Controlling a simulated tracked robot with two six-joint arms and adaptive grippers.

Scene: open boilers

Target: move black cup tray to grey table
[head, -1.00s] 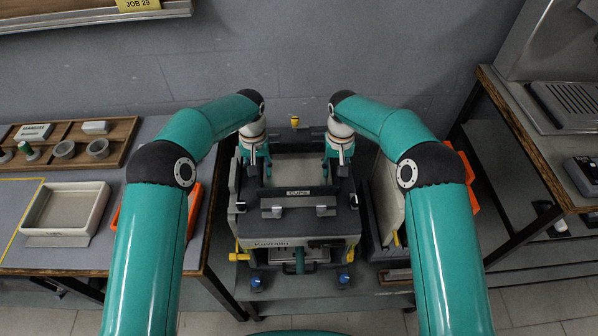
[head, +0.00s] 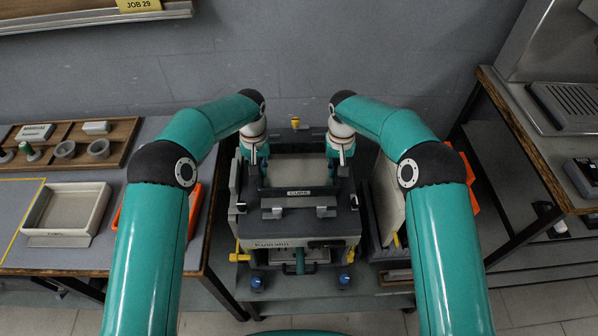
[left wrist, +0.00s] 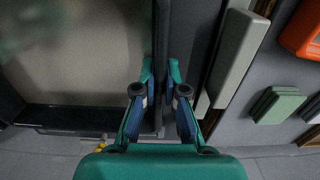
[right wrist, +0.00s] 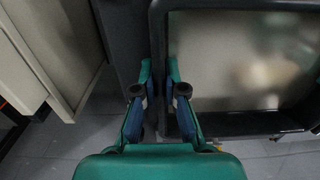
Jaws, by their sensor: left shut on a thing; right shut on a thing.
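The black cup tray (head: 275,194) has a pale inside and a "CUPS" label on its front. It sits level on top of the boiler machine (head: 300,243). My left gripper (head: 256,176) is shut on its left wall, and my right gripper (head: 340,172) is shut on its right wall. In the left wrist view the tray's rim (left wrist: 161,50) runs between the fingers; in the right wrist view its other rim (right wrist: 158,50) does the same. The grey table (head: 135,257) stands on the left, with bare surface in front of and beside its trays.
A beige tray (head: 102,213) and a wooden divided tray (head: 122,135) with small items stand on the grey table. A pale panel (head: 386,200) leans right of the machine. A wood-edged bench (head: 530,150) stands far right.

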